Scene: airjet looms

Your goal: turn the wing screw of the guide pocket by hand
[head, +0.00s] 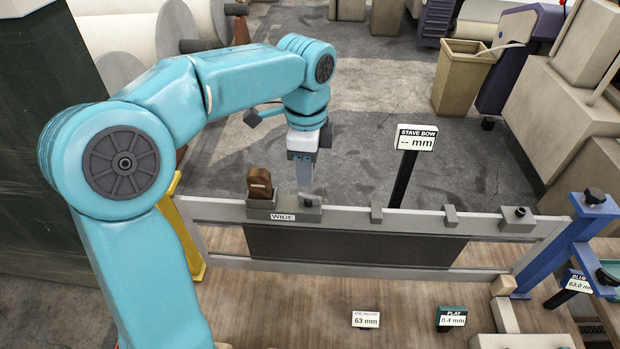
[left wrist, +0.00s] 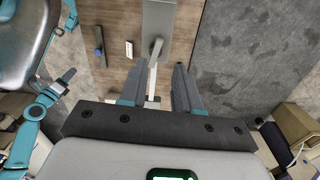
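The guide pocket (head: 285,214) is a grey block marked WIDE on the left end of the frame's top rail, with a brown block (head: 259,185) standing upright in it. The wing screw (head: 306,202) is a small dark knob on the pocket's right part. My left gripper (head: 304,178) points down just above and behind the wing screw, apart from it as far as I can tell. In the left wrist view its two fingers (left wrist: 158,88) are spread with nothing gripped between them. A grey knob-like part (left wrist: 156,47) shows beyond the fingertips. My right gripper is not visible.
The frame (head: 385,220) with a dark panel stands over a wooden table (head: 290,310). A STAVE BOW sign (head: 416,138) rises behind it on a black post. A blue bracket (head: 575,240) holds the right end. Small signs (head: 366,319) stand in front.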

